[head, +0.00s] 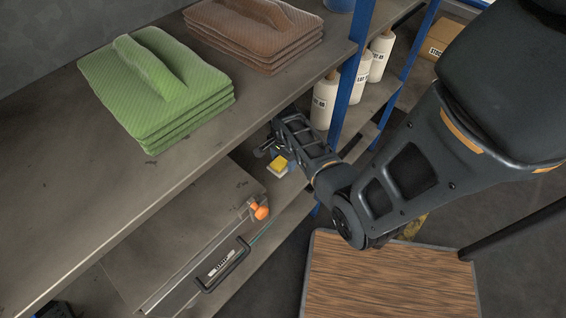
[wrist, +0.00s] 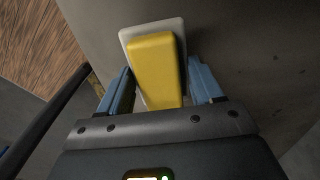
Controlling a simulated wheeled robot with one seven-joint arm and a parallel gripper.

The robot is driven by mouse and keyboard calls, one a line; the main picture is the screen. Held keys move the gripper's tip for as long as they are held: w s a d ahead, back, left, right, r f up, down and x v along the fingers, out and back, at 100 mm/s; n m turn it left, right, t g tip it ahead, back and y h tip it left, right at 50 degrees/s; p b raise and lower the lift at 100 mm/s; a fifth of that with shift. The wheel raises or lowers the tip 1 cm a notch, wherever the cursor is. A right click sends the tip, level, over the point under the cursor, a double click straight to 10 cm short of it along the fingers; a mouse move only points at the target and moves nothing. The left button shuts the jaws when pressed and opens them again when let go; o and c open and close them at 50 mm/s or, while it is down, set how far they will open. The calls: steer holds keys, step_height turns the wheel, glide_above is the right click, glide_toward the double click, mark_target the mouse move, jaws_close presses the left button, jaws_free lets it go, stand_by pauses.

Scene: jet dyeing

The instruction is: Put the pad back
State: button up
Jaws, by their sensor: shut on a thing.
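The pad (head: 278,165) is a small yellow block on a pale grey-white base. In the wrist view the pad (wrist: 153,62) sits between the two blue fingers of my gripper (wrist: 160,88), which is shut on its yellow part. In the head view my gripper (head: 284,157) is low, beside the lower shelf and under the upper shelf's edge. The pad's pale base lies against or just over a grey surface; I cannot tell whether it touches. My fingers are partly hidden in the head view.
The upper shelf (head: 60,160) holds a green stack (head: 165,90) and a brown stack (head: 255,35). White bottles (head: 325,100) stand behind the blue post (head: 352,75). Below are a panel with a black handle (head: 225,268) and an orange knob (head: 260,211). A wooden top (head: 390,280) is at lower right.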

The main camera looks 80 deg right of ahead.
steer(key=shift+f, duration=1.1)
steer(key=shift+f, duration=0.2)
steer(key=o, duration=1)
steer(key=shift+r, duration=0.1)
step_height(320, 180, up, 12)
steer(key=shift+r+p, duration=0.15)
steer(key=shift+p, duration=0.45)
